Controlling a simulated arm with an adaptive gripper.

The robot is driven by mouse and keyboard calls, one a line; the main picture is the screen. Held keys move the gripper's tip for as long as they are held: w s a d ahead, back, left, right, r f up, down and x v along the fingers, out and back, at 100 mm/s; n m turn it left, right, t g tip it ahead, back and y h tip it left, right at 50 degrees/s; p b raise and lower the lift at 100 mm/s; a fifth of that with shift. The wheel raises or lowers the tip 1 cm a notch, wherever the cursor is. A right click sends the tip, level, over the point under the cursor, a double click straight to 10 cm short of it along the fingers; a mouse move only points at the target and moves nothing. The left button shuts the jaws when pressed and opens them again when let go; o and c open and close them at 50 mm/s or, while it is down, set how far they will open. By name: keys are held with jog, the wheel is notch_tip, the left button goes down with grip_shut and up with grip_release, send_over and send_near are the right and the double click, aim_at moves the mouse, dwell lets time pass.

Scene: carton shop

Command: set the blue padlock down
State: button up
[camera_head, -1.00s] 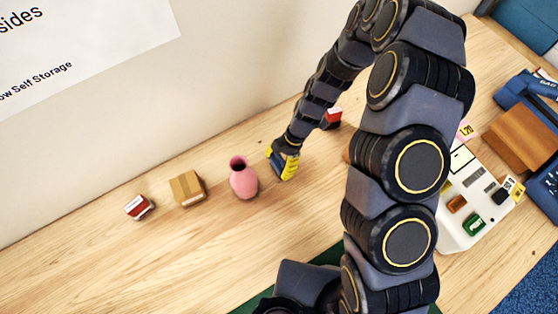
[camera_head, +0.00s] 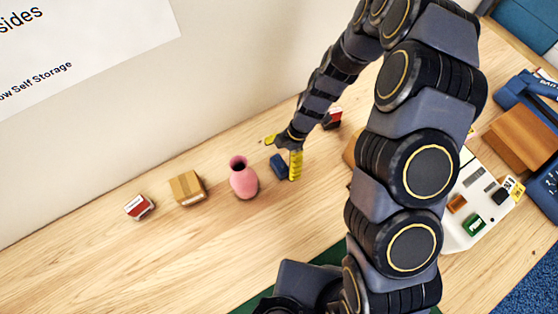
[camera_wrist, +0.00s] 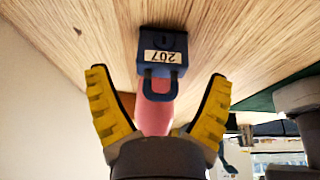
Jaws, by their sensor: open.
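The blue padlock (camera_head: 279,166) rests on the wooden table, just right of the pink vase. In the wrist view the padlock (camera_wrist: 162,53) shows a pale label reading 207, and its shackle points toward my gripper. My gripper (camera_head: 282,158) is open, with its yellow fingers spread apart. In the wrist view the fingers of my gripper (camera_wrist: 160,106) stand on both sides, clear of the padlock. Nothing is held between them.
The pink vase (camera_head: 243,178) stands close left of the padlock. Further left are a cardboard box (camera_head: 187,188) and a small red-and-white box (camera_head: 139,207). Another red item (camera_head: 333,117) sits behind my arm. The table's front left (camera_head: 110,270) is clear.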

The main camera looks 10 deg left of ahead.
jog(key=v, duration=1)
jog(key=shift+d+r, duration=0.1)
jog(key=shift+r, duration=0.05)
jog(key=s+d+r+m+h, duration=0.1)
jog(key=s+d+r+m, duration=0.6)
jog(key=m, duration=0.6)
jog(key=s+d+r+m+t+h, duration=0.1)
jog(key=s+d+r+m+h, duration=0.1)
jog(key=s+d+r+m, duration=0.5)
jog(key=s+r+m, duration=0.3)
jog(key=s+m, duration=0.2)
jog(key=m, duration=0.2)
jog(key=shift+s+r, duration=0.2)
jog(key=shift+s, duration=0.05)
